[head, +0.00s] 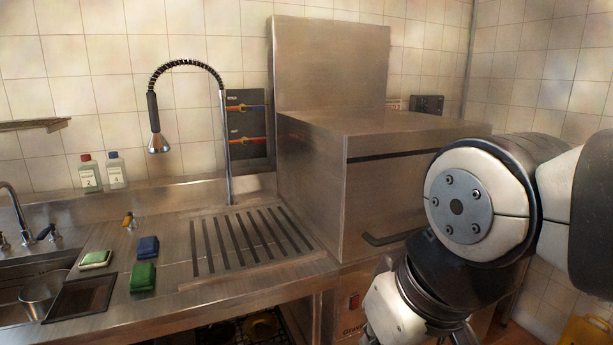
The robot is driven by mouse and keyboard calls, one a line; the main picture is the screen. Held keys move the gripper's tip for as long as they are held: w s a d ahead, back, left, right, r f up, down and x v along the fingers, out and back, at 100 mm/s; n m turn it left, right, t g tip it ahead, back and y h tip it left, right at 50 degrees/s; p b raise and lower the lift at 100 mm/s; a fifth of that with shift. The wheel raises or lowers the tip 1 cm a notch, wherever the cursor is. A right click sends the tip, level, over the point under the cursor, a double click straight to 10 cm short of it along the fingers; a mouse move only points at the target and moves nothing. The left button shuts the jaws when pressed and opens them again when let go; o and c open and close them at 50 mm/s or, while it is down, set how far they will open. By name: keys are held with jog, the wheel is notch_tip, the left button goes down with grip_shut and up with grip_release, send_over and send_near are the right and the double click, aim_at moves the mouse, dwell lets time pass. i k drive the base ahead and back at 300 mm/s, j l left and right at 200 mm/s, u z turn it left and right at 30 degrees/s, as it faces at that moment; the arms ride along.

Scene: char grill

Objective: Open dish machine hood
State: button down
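The dish machine hood (318,195) is a boxy stainless steel cover right of centre in the head view. It sits low on the machine, with a tall steel back panel (330,68) behind it. A dark bar handle (385,238) runs along the lower front of the hood. My arm crosses the right side of the view and hides the right part of the hood front and of the handle.
A steel counter with a slotted drain area (205,262) lies left of the hood. A spray faucet (228,150) rises behind it. Sponges (148,247), two bottles (88,172) and a sink (20,270) are further left. A yellow object (588,335) is at bottom right.

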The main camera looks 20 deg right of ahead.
aim_at(355, 178)
jog(key=i+l+z, duration=0.1)
jog(key=z, duration=0.85)
jog(key=i+j+u, duration=0.35)
jog(key=k+l, duration=0.05)
